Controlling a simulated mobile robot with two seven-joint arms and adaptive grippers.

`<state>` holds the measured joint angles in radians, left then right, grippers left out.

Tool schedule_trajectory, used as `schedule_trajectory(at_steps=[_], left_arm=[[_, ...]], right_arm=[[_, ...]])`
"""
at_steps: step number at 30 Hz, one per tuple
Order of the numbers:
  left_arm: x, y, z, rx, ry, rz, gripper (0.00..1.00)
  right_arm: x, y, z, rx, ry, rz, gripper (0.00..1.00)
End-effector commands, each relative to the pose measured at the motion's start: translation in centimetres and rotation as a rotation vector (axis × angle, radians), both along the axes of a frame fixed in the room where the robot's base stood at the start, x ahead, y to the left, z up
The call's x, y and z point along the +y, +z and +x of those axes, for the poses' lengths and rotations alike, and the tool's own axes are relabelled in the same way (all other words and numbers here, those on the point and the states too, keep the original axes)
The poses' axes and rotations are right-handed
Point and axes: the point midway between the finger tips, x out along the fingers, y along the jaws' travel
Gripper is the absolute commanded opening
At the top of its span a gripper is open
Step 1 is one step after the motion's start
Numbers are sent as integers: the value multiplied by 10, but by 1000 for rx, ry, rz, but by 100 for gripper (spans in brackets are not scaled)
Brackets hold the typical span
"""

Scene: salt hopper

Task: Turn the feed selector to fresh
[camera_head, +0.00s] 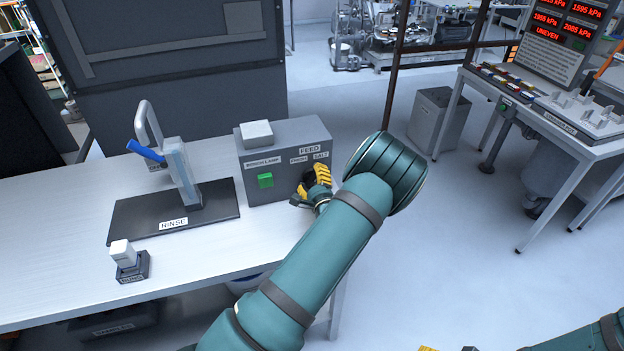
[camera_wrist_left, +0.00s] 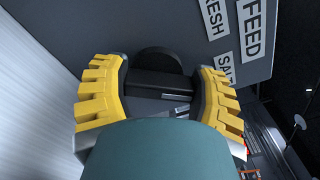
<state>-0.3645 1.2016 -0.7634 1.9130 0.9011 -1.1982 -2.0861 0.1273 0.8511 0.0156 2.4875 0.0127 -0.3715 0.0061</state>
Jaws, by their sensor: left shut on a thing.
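The feed box (camera_head: 284,150) is a grey box on the table, with a FEED label over FRESH at left and SALT at right. The feed selector (camera_wrist_left: 160,82) is a black knob with a bar handle on its face, below these labels. My left gripper (camera_head: 316,188) is at the box front, its yellow fingers shut on the selector's bar. In the left wrist view my left gripper (camera_wrist_left: 158,98) has one finger on each side of the bar. Which label the selector points to I cannot tell. My right gripper (camera_head: 448,348) barely shows at the bottom edge.
A green button (camera_head: 265,180) is left of the selector, and a white block (camera_head: 257,133) tops the box. A rinse stand (camera_head: 180,175) on a dark mat and a small white-topped holder (camera_head: 125,258) stand left. A display (camera_head: 560,45) reads UNEVEN.

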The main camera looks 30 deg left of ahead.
Motion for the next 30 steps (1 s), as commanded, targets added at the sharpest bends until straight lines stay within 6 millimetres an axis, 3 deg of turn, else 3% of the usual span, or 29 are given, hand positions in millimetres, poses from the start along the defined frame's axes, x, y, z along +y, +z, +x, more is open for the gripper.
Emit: schedule_trajectory(at_steps=[14, 30], left_arm=[[0, -1, 0, -90, -1, -78, 27], [0, -4, -2, -459, -1, -394, 27]], right_arm=[[0, -7, -2, 4, 3, 1, 74], [2, -31, -10, 21, 17, 5, 74]])
